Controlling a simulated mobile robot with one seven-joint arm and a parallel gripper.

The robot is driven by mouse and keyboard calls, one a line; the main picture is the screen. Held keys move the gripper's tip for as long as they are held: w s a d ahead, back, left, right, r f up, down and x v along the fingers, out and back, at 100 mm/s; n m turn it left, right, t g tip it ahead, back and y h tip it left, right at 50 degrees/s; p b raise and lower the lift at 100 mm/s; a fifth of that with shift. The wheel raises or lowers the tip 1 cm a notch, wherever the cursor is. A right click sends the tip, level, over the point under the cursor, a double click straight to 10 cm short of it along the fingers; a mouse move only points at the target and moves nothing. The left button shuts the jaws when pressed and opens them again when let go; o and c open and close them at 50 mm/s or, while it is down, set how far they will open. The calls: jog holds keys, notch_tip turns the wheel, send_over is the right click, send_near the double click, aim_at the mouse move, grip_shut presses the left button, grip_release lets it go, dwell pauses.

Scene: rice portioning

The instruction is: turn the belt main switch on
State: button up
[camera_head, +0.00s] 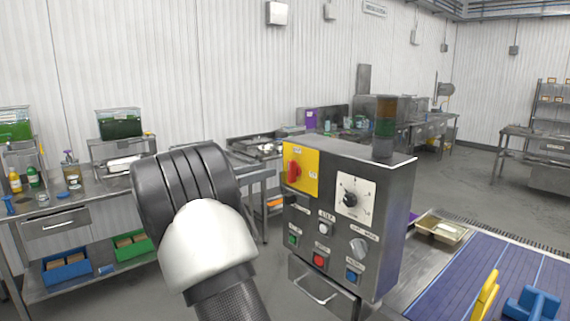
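The belt main switch is a red rotary handle (293,171) on a yellow plate (311,179) at the upper left of the grey control box (385,262). The handle looks roughly upright. The small lettering on the plate is too small to read. Part of my arm (208,240), a white shell with a black ribbed end, stands to the left of the box and apart from the switch in the picture. My gripper does not show.
The box also carries a dial (350,198), a grey knob (358,247), a red button (318,261) and other buttons. A stack light (385,130) stands on top. The blue belt (450,281) runs at right, beside a metal tray (426,221). A steel table (75,228) stands left.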

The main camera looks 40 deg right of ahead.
aim_at(289, 163)
jog(key=d, duration=0.6)
jog(key=d+p, duration=0.1)
jog(key=d, duration=0.2)
jog(key=shift+w+d, duration=0.2)
jog(key=shift+w, duration=0.2)
grip_shut()
